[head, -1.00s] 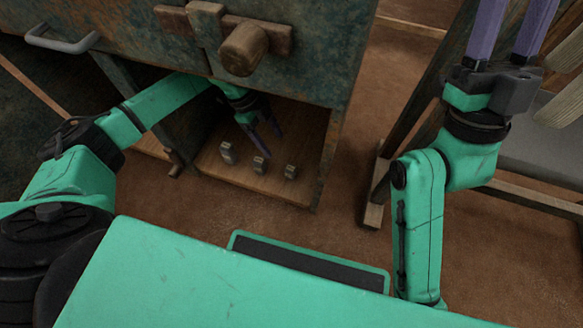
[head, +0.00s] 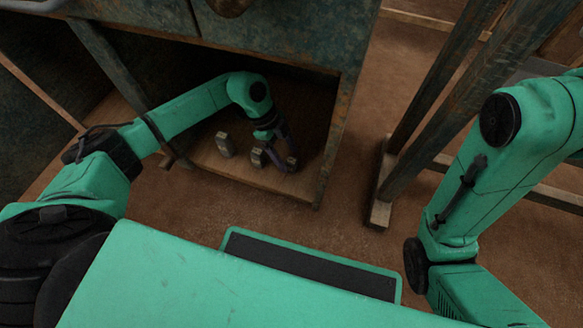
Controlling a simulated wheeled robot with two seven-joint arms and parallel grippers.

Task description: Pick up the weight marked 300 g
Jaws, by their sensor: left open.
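Three small grey metal weights stand in a row on the wooden shelf (head: 240,173) of the open compartment: a left one (head: 225,146), which looks the largest, a middle one (head: 256,157) and a right one (head: 291,164). Their markings are too small to read, so I cannot tell which is 300 g. My left gripper (head: 283,160) is open, pointing down, with its dark purple fingers low between the middle and right weights. The fingers partly cover these two; I cannot tell whether they touch. My right gripper is outside the view.
The compartment's right post (head: 336,135) and the worn cabinet front (head: 300,35) above enclose my left arm's reach. Wooden frame legs (head: 400,165) stand to the right. Bare brown floor (head: 330,215) lies in front of the shelf.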

